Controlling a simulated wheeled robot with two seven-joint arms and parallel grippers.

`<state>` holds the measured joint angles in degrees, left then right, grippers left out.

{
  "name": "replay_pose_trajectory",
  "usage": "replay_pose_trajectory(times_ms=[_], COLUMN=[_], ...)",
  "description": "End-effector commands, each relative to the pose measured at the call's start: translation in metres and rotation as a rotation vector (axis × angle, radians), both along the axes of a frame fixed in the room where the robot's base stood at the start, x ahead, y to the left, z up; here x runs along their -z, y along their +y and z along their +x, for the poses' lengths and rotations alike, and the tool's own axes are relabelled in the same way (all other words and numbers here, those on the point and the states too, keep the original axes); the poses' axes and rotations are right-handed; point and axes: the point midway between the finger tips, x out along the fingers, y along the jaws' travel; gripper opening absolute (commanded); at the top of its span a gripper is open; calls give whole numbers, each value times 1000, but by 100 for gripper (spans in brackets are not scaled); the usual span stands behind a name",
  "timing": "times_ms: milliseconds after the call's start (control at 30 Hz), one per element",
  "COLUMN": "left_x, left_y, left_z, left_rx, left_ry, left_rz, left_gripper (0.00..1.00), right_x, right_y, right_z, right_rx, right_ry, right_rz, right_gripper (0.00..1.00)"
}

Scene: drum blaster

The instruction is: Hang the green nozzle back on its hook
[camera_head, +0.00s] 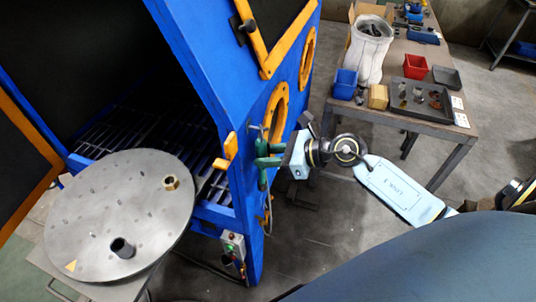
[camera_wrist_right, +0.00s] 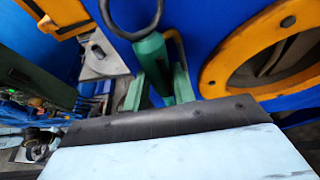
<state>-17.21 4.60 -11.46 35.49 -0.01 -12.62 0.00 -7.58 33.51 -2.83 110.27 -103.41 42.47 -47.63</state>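The green nozzle (camera_head: 262,178) is held roughly upright beside the front face of the blue blaster cabinet (camera_head: 213,80). My right gripper (camera_head: 268,155) reaches in from the right with its green fingers on either side of the nozzle and looks shut on it. In the right wrist view the nozzle (camera_wrist_right: 152,52) sits between the two fingers (camera_wrist_right: 160,88), with a dark ring (camera_wrist_right: 131,14) at its upper end. A small grey bracket, perhaps the hook (camera_head: 254,127), is on the cabinet just above the gripper. Whether the ring touches it I cannot tell. My left gripper is not in view.
Orange-rimmed round ports (camera_head: 283,98) are on the cabinet close by; one rim (camera_wrist_right: 222,75) is right of the gripper. An orange latch (camera_head: 229,146) is at its left. A round metal plate (camera_head: 110,205) is lower left. A table (camera_head: 400,122) with bins stands behind.

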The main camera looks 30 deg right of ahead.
Motion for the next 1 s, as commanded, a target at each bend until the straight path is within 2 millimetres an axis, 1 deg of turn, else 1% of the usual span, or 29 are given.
replay_pose_trajectory(times_ms=[33,167,433,567,767,1000], left_x=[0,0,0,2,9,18], left_y=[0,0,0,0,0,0], left_z=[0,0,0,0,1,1], left_rx=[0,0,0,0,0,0], left_ry=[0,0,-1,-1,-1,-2], left_rz=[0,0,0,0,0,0], left_gripper=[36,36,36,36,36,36], right_x=[-1,0,0,-2,-13,-32], right_y=[0,0,0,-6,-28,-58], right_z=[0,0,-1,-6,-30,-61], right_rx=[0,0,0,1,1,0], right_ry=[-1,-1,1,0,3,4], right_rz=[1,1,-1,-4,-5,-2], right_gripper=[32,49,50,50,50,50])
